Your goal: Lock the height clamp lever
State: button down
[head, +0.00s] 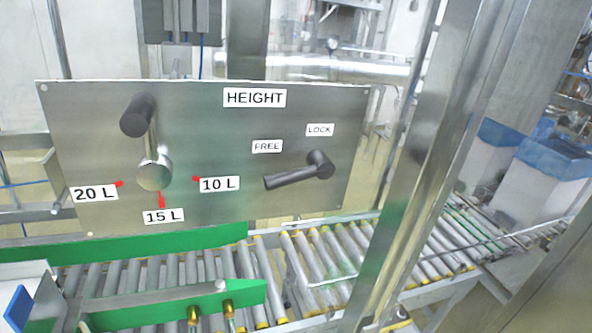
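The height clamp lever (298,176) is a black handle on the right half of a steel panel (230,135) labelled HEIGHT. Its pivot is at the right, and the handle points left and slightly down, below the FREE label (267,146). The LOCK label (320,130) sits above the pivot. On the left half, a crank with a black knob (138,115) points up from a round hub, with red marks and the labels 20 L, 15 L and 10 L around it. My gripper is not in view.
A steel post (415,150) stands right of the panel, in front of the conveyor. A roller conveyor (290,265) with green rails runs below. Blue-lined boxes (550,165) stand at the right. The space in front of the panel looks clear.

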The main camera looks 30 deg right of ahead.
aim_at(320, 165)
jog(key=z, duration=0.05)
jog(key=k, duration=1)
jog(key=z, duration=0.4)
jog(key=i, duration=1)
jog(key=u, duration=0.05)
